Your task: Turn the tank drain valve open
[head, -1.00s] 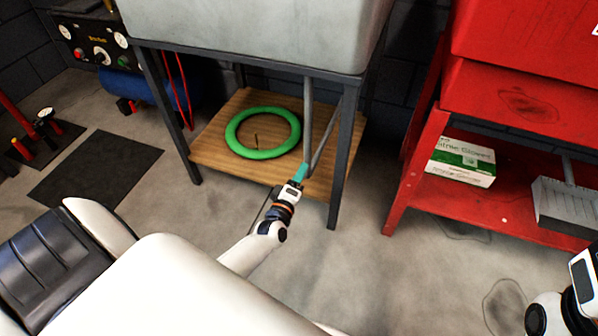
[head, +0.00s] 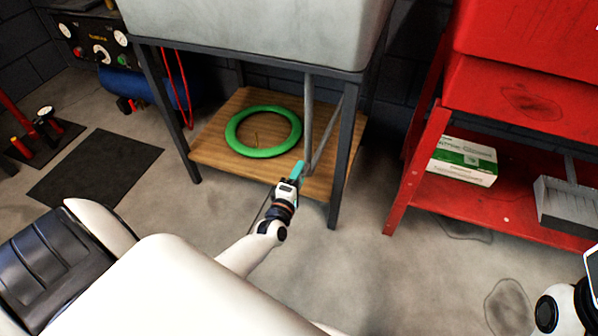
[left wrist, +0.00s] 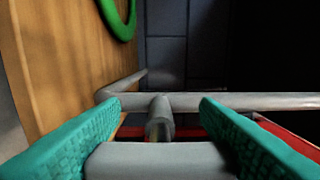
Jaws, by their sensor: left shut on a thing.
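The drain valve's grey handle bar (left wrist: 155,160) lies between the teal fingers of my left gripper in the left wrist view. A short stem (left wrist: 160,118) joins it to the grey drain pipe (left wrist: 230,101) just beyond. In the head view my left gripper (head: 298,172) is at the lower end of the grey pipe (head: 308,110) under the tank (head: 250,30). It is shut on the handle, which its own fingers hide there. Of my right arm only a part of the wrist shows at the lower right edge; its fingers are out of frame.
The tank stand's dark front leg (head: 342,165) is close to the right of my left gripper. A green ring (head: 235,140) lies on the wooden shelf (head: 215,150). A red bench (head: 410,180) with a glove box (head: 462,162) stands at right. The floor in front is clear.

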